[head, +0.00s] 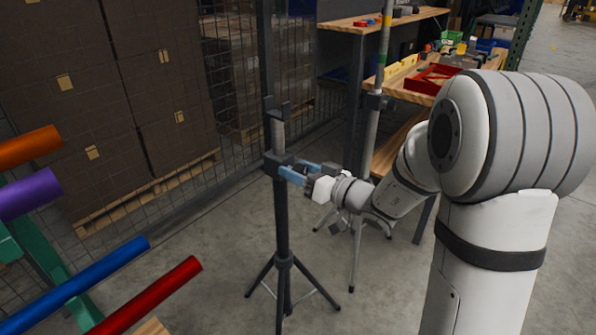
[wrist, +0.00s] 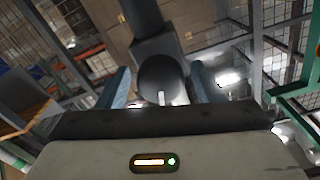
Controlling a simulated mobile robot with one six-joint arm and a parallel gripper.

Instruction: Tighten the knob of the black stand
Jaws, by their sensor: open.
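The black stand (head: 281,215) stands upright on tripod legs in the middle of the head view, with a lighter inner post and a forked top. My gripper (head: 287,172) is at the collar from the right, hiding the knob in the head view. In the wrist view my gripper (wrist: 160,88) is open, with one blue finger on each side of the knob. I cannot tell whether either finger touches it.
A second, grey stand (head: 371,140) with tripod legs is close behind my forearm. A workbench (head: 400,92) with a red tray (head: 433,79) is behind. Coloured tubes (head: 150,297) lie at the lower left. A mesh fence and stacked boxes (head: 150,100) are at the back left.

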